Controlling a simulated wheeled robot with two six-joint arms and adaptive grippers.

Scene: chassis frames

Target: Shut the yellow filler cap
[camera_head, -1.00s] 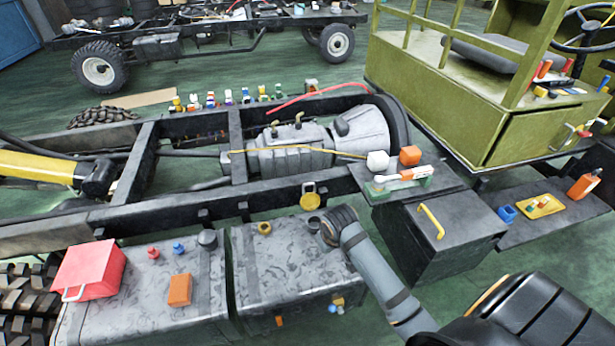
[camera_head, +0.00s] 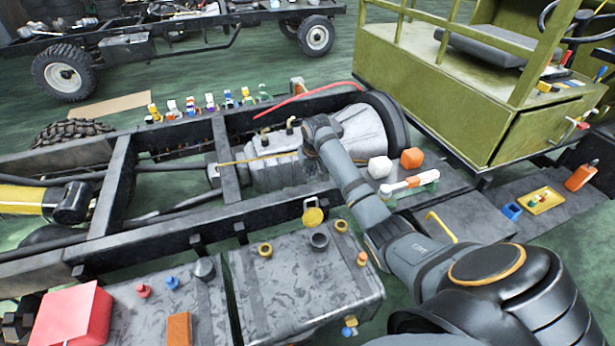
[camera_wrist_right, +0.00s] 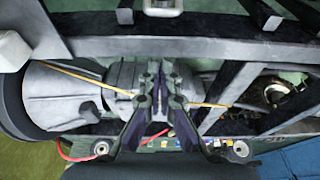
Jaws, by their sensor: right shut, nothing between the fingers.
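The yellow filler cap (camera_head: 313,215) stands raised at the back edge of the right-hand grey tank (camera_head: 290,285), beside the frame rail. A dark round filler neck (camera_head: 319,241) sits uncovered just in front of it. My right gripper is up beyond the cap, over the grey gearbox (camera_head: 275,165); its fingers are hidden behind my wrist in the head view. In the right wrist view the right gripper (camera_wrist_right: 160,78) is shut and empty, with the gearbox (camera_wrist_right: 118,80) below it. My left gripper is not in view.
Yellow rings (camera_head: 264,249) (camera_head: 341,226) and an orange knob (camera_head: 362,258) are on the same tank. The black frame rail (camera_head: 150,250) runs behind the tank. A white cube (camera_head: 380,167) and an orange block (camera_head: 412,158) lie right of my forearm.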

